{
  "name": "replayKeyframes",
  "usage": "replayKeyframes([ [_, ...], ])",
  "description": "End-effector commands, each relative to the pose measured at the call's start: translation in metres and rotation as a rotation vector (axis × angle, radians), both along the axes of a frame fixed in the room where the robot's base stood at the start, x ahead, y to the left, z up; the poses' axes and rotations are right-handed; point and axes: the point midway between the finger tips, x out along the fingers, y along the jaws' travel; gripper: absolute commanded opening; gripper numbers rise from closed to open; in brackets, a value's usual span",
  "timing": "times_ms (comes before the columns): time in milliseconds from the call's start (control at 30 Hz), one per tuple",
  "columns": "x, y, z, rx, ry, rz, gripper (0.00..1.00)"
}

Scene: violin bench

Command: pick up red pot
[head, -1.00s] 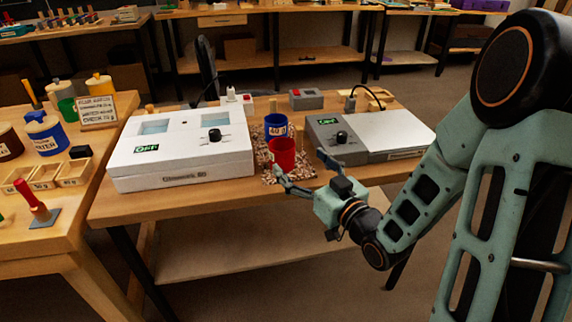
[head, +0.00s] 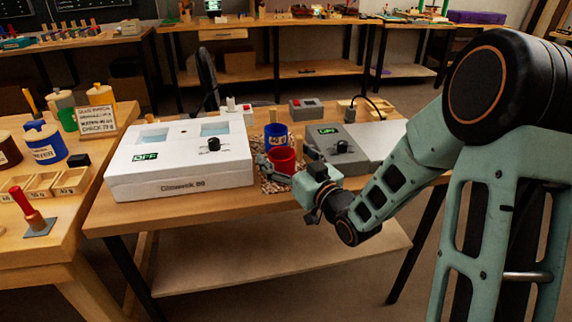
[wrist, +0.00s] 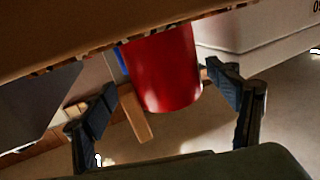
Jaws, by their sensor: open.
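The red pot (head: 283,160) stands on a speckled mat (head: 272,186) on the bench, just in front of a blue pot (head: 276,133) with a white label. My gripper (head: 282,168) is at the pot, reaching in from the front right. In the wrist view the red pot (wrist: 162,70) appears between the two spread fingers of my gripper (wrist: 168,92). The fingers are open, with a visible gap on the left side; contact on the right cannot be told. A sliver of the blue pot (wrist: 120,62) shows behind it.
A white device (head: 180,160) stands left of the pots and a grey device (head: 335,147) close on the right. A wooden peg (wrist: 135,115) shows beside the pot in the wrist view. A side table (head: 80,205) with jars and wooden trays is at the left.

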Motion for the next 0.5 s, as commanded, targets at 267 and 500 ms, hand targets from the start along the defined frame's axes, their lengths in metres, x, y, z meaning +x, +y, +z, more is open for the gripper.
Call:
replayKeyframes([
  [267,-0.0002,-0.0004,-0.0001,0.000,0.000,0.000,0.52],
  [500,-0.0002,-0.0005,-0.0002,0.000,0.000,0.000,0.37],
])
